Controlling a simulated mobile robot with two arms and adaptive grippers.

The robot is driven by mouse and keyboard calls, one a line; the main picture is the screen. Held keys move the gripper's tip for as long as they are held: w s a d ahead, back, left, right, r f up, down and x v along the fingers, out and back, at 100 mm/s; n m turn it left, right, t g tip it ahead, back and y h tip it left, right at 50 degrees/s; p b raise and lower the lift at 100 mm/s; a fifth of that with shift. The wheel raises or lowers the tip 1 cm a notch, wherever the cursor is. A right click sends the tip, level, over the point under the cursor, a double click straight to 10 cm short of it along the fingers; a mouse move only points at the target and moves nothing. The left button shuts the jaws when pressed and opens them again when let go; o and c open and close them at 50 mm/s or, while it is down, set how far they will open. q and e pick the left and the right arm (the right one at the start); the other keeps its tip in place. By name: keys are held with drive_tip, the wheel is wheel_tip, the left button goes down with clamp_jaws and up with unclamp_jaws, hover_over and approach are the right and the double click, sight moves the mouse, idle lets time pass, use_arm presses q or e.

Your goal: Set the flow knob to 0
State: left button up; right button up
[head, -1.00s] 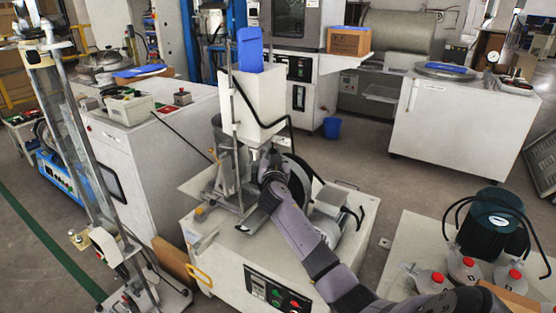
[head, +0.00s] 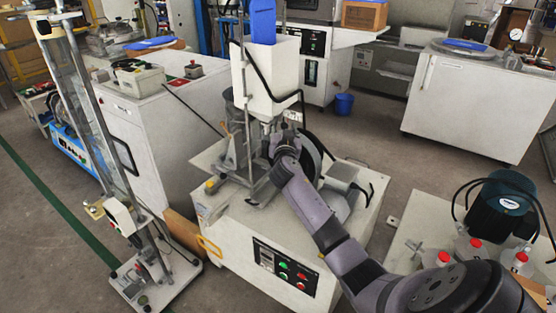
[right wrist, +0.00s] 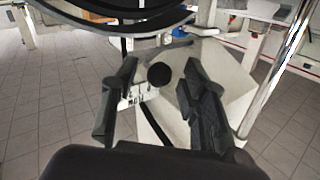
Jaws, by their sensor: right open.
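A dark round knob (right wrist: 159,75), likely the flow knob, shows in the right wrist view near a pale machine surface. Its pointer and any scale marks cannot be read. My right gripper (right wrist: 160,68) is open, with one black finger left of the knob and one right of it. I cannot tell whether either finger touches it. In the head view my right gripper (head: 282,136) reaches just below the white hopper (head: 268,75) of the bench machine, and the knob is hidden there. My left gripper is not in view.
The machine's white base (head: 230,235) carries a control panel (head: 283,270) at its front. A tall metal column stand (head: 90,130) is at left. A dark green motor (head: 500,210) and red-capped bottles stand at right. Grey floor is open between machine and back cabinet (head: 475,105).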

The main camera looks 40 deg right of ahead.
drive_tip(key=s+d+p+v, duration=0.1)
drive_tip(key=d+p+v, duration=0.1)
drive_tip(key=v, duration=1.6)
drive_tip(key=s+a+f+n+g+y+p, duration=0.1)
drive_tip(key=a+f+n+y+p, duration=0.2)
drive_tip(key=f, duration=0.8)
drive_tip(key=s+a+f+n+g+y+p, duration=0.1)
drive_tip(key=a+f+p, duration=0.4)
drive_tip(key=f, duration=0.7)
drive_tip(key=shift+s+a+n+g+y+p, duration=0.35)
drive_tip(key=shift+a+n+g+y, duration=0.55)
drive_tip(key=shift+n+y, duration=0.5)
drive_tip(key=shift+a, duration=0.1)
